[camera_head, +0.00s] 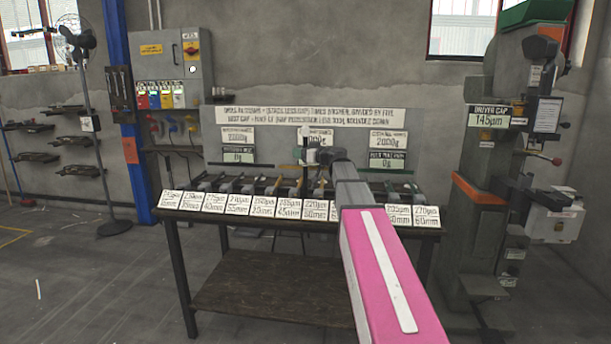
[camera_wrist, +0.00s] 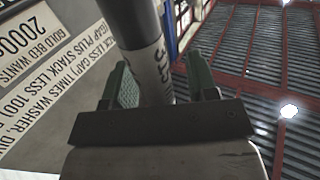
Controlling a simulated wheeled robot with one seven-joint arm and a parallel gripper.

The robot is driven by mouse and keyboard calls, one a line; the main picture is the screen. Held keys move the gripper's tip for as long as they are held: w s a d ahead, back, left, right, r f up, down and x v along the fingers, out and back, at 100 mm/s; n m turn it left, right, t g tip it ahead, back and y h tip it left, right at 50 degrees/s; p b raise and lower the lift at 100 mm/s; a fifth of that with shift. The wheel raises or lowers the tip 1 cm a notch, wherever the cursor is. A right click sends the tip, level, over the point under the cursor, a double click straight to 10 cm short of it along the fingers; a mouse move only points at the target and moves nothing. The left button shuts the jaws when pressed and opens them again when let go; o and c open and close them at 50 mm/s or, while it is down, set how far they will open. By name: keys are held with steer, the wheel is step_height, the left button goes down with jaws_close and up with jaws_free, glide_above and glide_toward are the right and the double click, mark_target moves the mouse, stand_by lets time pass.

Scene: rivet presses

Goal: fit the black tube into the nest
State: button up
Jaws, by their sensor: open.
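In the wrist view a dark tube (camera_wrist: 136,25) with a pale, marked band at its lower end stands between the two green-padded fingers of my gripper (camera_wrist: 156,68). The fingers are apart, one on each side of the tube; I cannot tell whether either pad touches it. In the head view my arm reaches over the bench, and my gripper (camera_head: 324,156) is small and dark above the row of rods at the back of the bench. I cannot make out the nest in either view.
The bench (camera_head: 260,226) carries a row of white label cards (camera_head: 214,203) before several rods. A sign board (camera_head: 310,115) stands behind. A press (camera_head: 478,200) stands at the right, a pedestal fan (camera_head: 84,60) at the left.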

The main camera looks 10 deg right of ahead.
steer(key=shift+c, duration=0.3)
jaws_close()
steer(key=shift+r, duration=0.15)
